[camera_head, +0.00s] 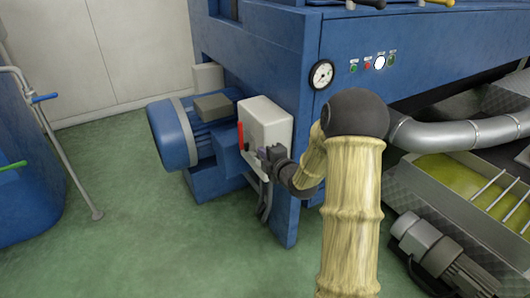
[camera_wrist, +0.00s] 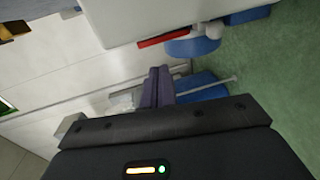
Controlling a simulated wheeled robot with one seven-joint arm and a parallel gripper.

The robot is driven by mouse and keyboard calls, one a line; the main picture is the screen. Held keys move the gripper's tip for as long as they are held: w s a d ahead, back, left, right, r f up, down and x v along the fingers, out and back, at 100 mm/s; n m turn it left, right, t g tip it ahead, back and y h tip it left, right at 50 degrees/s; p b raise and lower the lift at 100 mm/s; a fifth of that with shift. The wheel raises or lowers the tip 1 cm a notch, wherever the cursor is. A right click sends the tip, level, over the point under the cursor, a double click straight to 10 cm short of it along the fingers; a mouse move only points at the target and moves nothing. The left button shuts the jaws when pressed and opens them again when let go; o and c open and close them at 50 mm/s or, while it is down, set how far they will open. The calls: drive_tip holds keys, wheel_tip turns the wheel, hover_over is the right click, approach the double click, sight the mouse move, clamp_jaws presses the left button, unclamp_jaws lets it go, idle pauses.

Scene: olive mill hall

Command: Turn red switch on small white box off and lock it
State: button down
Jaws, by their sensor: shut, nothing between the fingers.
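The small white box (camera_head: 268,118) is mounted on the blue machine, beside the motor. Its red switch (camera_head: 241,136) shows as a narrow upright bar at the box's left side. My gripper (camera_head: 266,154) is at the lower front of the box and hides part of it; I cannot tell whether it touches. In the wrist view the white box (camera_wrist: 190,15) fills the top, with the red switch (camera_wrist: 163,40) along its lower edge. The gripper's fingers (camera_wrist: 158,72) are together, empty, and apart from the red switch there.
A blue motor (camera_head: 170,135) stands left of the box. A gauge (camera_head: 322,75) and several buttons (camera_head: 379,62) are on the machine's upper panel. A metal rail (camera_head: 70,160) and a blue tank (camera_head: 25,170) stand at the left. The green floor (camera_head: 150,240) between is clear.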

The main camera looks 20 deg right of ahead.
drive_tip(key=s+a+f+m+g+h, duration=0.1)
drive_tip(key=s+a+m+g, duration=0.2)
drive_tip(key=s+m, duration=0.3)
drive_tip(key=s+a+f+m+g+h, duration=0.1)
drive_tip(key=s+a+m+g, duration=0.2)
drive_tip(key=s, duration=1)
drive_tip(key=s+a+f+m+g+h, duration=0.1)
drive_tip(key=s+a+m+g, duration=0.2)
drive_tip(key=s+m+g, duration=0.4)
drive_tip(key=s+m, duration=0.3)
drive_tip(key=m, duration=0.1)
drive_tip(key=shift+s+a, duration=0.25)
drive_tip(key=shift+s, duration=0.05)
drive_tip(key=shift+f, duration=0.1)
